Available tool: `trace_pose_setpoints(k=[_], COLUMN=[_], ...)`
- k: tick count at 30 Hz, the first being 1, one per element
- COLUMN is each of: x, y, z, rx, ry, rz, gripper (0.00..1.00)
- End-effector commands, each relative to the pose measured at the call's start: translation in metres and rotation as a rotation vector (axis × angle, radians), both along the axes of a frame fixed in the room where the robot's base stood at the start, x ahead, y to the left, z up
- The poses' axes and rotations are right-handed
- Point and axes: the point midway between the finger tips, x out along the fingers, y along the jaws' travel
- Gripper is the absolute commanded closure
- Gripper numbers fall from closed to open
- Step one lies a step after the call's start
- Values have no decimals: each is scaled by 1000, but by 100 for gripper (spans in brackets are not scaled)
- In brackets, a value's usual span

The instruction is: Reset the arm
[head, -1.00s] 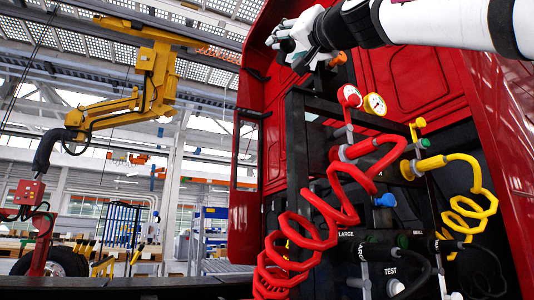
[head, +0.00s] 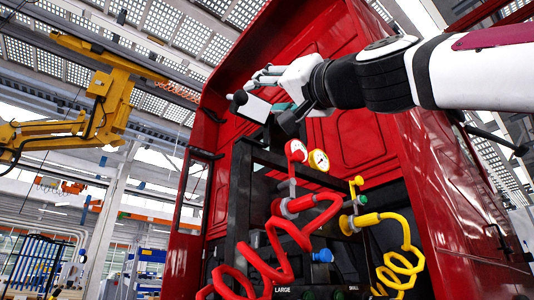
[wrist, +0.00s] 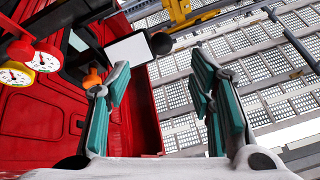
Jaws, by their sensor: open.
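My gripper (head: 262,88) is raised at the upper middle of the head view, in front of the red truck cab. My white and black arm reaches in from the right. In the wrist view my gripper (wrist: 160,95) shows two fingers with teal pads, wide apart, with nothing between them. Beyond them are the ceiling panels and the red cab edge. The head view shows the gripper from the side, above the red and yellow gauges.
The red truck cab (head: 345,140) fills the middle. In front are a red gauge (head: 296,150), a yellow gauge (head: 318,160), a red coiled hose (head: 262,262) and a yellow coiled hose (head: 398,270). A yellow hoist (head: 110,90) hangs at left. Open air lies between hoist and cab.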

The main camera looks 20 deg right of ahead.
Motion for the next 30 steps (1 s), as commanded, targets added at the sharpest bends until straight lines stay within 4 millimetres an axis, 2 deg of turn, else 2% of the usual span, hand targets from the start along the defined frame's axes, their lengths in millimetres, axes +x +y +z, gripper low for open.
trace_pose_setpoints(k=[15,17,19,20,23,27,30], x=[0,3,8,11,25,40,45], y=[0,2,6,8,18,31,36], z=[0,-5,-19,-28,-71,-151,-210], rx=[-1,-9,-29,-42,-103,-202,-266], ry=[2,14,46,69,172,360,497], rz=[1,2,5,9,18,33,44], gripper=[51,51,51,51,51,51,51])
